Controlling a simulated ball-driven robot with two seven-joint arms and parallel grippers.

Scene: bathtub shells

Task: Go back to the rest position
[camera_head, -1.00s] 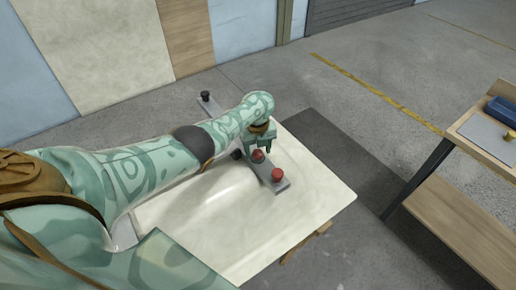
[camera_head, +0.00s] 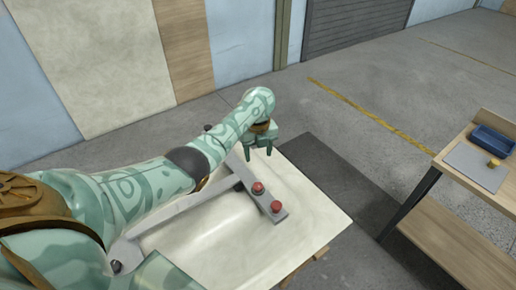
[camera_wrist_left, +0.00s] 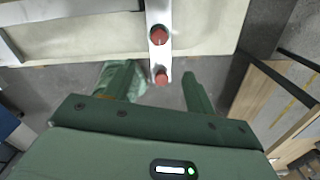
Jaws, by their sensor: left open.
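The cream bathtub shell (camera_head: 310,205) lies below my left arm in the head view. A grey metal bar (camera_head: 180,212) runs across it and joins a short crosspiece (camera_head: 268,197) with two red knobs (camera_head: 257,187). The knobs also show in the left wrist view (camera_wrist_left: 159,36), on the pale crosspiece ahead of the fingers. My left gripper (camera_head: 258,155) is open and empty, its fingers pointing down beyond the knobs and apart from them. Its two spread fingers also show in the wrist view (camera_wrist_left: 158,85). My arm hides part of the shell and bar. My right gripper is not in view.
A wooden bench (camera_head: 450,155) stands at the right with a blue bin (camera_head: 492,141), a grey plate (camera_head: 475,166) and a small yellow piece (camera_head: 494,163). A dark mat (camera_head: 335,180) and open concrete floor lie between shell and bench.

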